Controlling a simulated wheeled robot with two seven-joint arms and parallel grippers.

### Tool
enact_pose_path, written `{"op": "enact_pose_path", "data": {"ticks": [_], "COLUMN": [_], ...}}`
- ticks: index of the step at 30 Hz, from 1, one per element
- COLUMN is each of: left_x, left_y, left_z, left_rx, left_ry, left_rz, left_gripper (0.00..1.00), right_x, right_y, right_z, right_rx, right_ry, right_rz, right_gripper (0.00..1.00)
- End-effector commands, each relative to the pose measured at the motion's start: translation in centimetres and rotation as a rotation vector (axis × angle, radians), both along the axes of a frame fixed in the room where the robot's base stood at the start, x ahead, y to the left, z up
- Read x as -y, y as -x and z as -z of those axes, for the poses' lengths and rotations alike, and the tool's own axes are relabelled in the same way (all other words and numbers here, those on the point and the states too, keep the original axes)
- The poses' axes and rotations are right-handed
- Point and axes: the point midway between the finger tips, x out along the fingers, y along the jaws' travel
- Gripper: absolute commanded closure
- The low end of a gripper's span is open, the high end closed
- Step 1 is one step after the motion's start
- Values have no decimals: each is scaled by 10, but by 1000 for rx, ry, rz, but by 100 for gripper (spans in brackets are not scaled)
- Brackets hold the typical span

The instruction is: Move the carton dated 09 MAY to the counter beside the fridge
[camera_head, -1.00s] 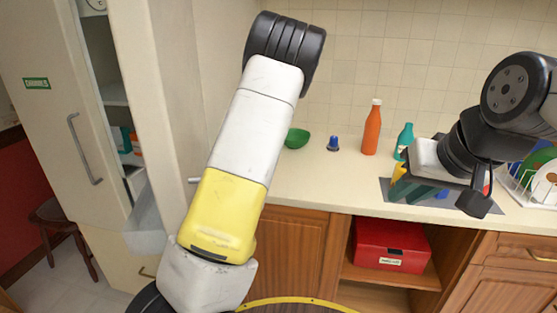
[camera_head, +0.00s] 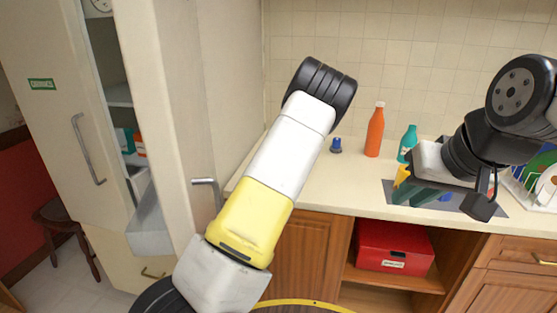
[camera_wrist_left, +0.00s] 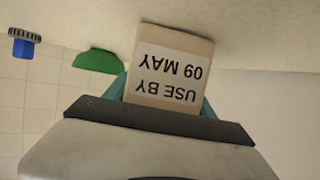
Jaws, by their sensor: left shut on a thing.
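The carton (camera_wrist_left: 170,70) shows in the left wrist view with a white label reading "USE BY 09 MAY", upside down in the picture. My left gripper (camera_wrist_left: 166,92) is shut on it, with a teal finger on each side. The carton's base is close to the cream counter surface; I cannot tell if they touch. In the head view my left arm hides the carton and left gripper. The counter (camera_head: 355,180) runs along the tiled wall, right of the fridge (camera_head: 60,150). My right gripper (camera_head: 425,192) hangs over the counter's right part; its opening is unclear.
A blue-capped item (camera_head: 336,146), an orange bottle (camera_head: 374,132) and a teal bottle (camera_head: 407,144) stand at the counter's back. A green bowl (camera_wrist_left: 98,60) shows near the carton. A dish rack (camera_head: 540,180) is at right. The fridge door (camera_head: 165,130) stands open.

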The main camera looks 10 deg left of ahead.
Motion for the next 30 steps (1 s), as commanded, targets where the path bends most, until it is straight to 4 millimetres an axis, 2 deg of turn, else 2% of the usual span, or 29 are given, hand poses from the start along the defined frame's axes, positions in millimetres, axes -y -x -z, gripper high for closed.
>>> {"op": "enact_pose_path", "data": {"ticks": [3,4,7,19,23,30], "left_x": [0,0,0,1,7,25], "left_y": [0,0,0,2,18,64], "left_z": [2,3,3,-2,-9,-29], "left_rx": [0,-1,-1,0,0,0], "left_ry": [0,-1,-1,-1,0,2], "left_rz": [0,0,0,1,2,1], "left_gripper": [88,35,15,15,15,15], "right_x": [0,0,0,0,0,0], "right_y": [0,0,0,0,0,0], "right_z": [0,0,0,0,0,0], "right_rx": [0,0,0,0,0,0], "right_ry": [0,0,0,0,0,0], "right_rz": [0,0,0,0,0,0], "right_gripper": [80,80,80,80,80,80]}}
